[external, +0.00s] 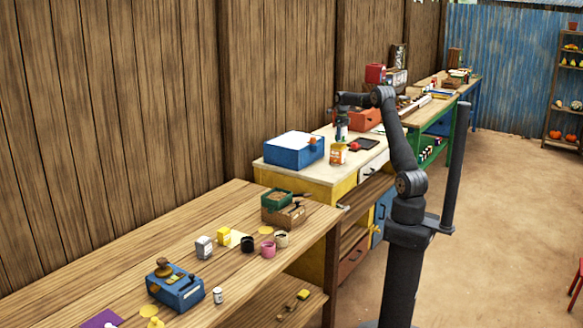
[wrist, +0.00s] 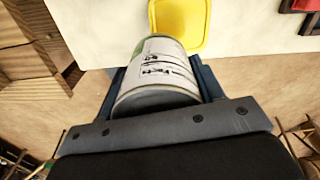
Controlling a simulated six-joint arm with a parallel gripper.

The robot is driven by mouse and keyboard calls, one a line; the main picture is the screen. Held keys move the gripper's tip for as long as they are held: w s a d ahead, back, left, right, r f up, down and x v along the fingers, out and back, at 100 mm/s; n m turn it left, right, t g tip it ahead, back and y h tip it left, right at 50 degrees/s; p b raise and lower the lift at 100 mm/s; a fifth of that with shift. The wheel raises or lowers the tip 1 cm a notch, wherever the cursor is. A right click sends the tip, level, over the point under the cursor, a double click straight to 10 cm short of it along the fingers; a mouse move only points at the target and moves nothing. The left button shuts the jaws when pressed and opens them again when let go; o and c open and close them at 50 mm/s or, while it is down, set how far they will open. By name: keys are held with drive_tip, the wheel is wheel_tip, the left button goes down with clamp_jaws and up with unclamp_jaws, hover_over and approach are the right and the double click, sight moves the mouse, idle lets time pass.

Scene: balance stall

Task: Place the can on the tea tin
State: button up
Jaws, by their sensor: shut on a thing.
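My gripper (wrist: 155,80) is shut on a can with a white label, dark writing and a bit of green (wrist: 157,72). The can lies between the two blue-grey fingers in the wrist view. A yellow, square-cornered thing (wrist: 181,40), which looks like the tea tin, shows just beyond the can's far end. In the external view my gripper (external: 341,135) is above the pale-topped bench, close over a yellow-orange tin with a label (external: 338,157). The can is hard to make out there. I cannot tell whether can and tin touch.
A blue box with a white top (external: 294,152) stands left of the tin on the bench. A red thing (external: 354,147) and a dark flat tablet (external: 368,143) lie to its right. An orange-red box (external: 365,119) is behind. The bench's front edge is close to the tin.

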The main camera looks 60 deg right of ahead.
drive_tip(key=shift+f, duration=1.65)
drive_tip(key=shift+f, duration=0.15)
drive_tip(key=o, duration=1.2)
wheel_tip(320, 180, up, 12)
drive_tip(key=shift+r, duration=0.15)
